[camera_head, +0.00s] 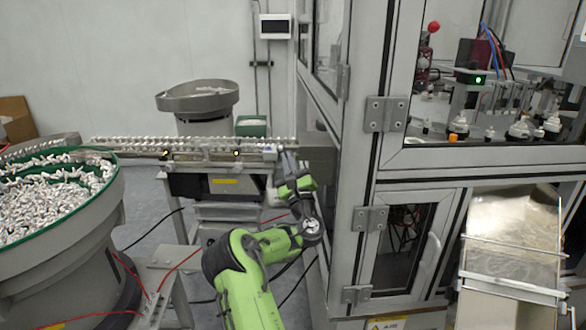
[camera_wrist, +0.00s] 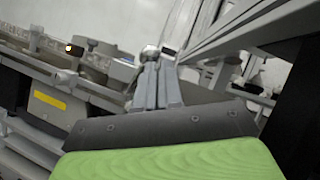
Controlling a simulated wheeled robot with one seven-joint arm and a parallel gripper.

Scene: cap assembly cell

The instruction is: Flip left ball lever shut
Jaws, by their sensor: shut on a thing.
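My gripper (camera_head: 287,154) reaches up to the right end of the feeder rail, close to the machine's corner post. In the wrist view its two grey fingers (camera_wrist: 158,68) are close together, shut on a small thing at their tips. A small pale rounded end (camera_wrist: 150,52), which looks like the ball of the left ball lever, shows at the left fingertip. The lever's arm is hidden behind the fingers, so its angle cannot be told. In the head view the lever is too small and covered to make out.
The feeder rail (camera_head: 200,150) runs left from my gripper to the green-rimmed bowl (camera_head: 118,185) full of white parts. A second bowl (camera_head: 197,97) stands behind the rail. The machine's frame (camera_head: 372,150) stands close on the right. Cables cross the floor.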

